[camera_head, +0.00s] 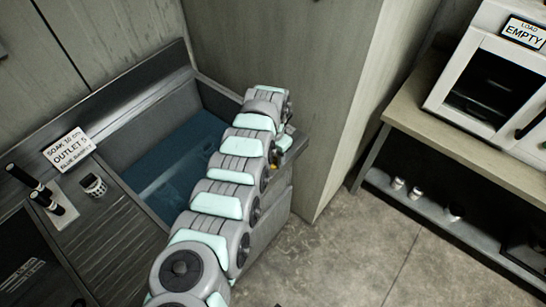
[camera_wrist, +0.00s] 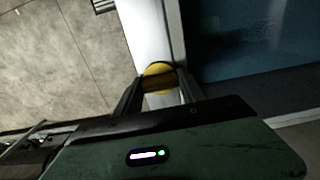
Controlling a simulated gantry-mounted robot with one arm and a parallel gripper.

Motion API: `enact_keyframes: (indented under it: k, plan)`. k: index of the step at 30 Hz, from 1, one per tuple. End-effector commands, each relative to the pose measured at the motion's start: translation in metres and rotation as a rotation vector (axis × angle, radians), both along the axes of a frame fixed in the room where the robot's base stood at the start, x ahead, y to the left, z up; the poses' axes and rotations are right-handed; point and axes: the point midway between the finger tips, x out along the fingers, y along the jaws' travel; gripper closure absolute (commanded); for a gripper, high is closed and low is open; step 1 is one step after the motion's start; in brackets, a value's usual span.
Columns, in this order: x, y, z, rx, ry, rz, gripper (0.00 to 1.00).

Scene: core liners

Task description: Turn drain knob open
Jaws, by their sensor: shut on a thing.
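The drain knob (camera_wrist: 158,76) is a round yellow knob at the outer rim of the sink in the wrist view. My gripper (camera_wrist: 158,84) is shut on it, with one dark finger on each side. In the head view only a small yellow patch of the knob (camera_head: 273,167) shows beside my arm. My arm hides most of the knob and the gripper fingers there. The sink basin (camera_head: 125,172) holds blue water. How far the knob is turned cannot be told.
A grey cup (camera_head: 93,185) and two black-handled items stand on the left counter. A tall cabinet (camera_head: 290,90) rises behind the sink. A bench with a white oven (camera_head: 500,75) is at right. Open floor lies between.

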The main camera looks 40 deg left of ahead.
Motion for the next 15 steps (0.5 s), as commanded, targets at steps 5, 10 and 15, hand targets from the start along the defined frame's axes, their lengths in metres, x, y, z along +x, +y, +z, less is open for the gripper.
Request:
enact_keyframes:
  k: [5, 10, 15]
  plan:
    - [-0.0001, -0.0016, 0.0007, -0.002, 0.002, 0.045, 0.93]
    - [0.0018, -0.0011, 0.0028, 0.001, -0.003, 0.144, 0.93]
    - [0.0011, -0.0008, 0.0014, 0.002, -0.001, 0.288, 0.93]
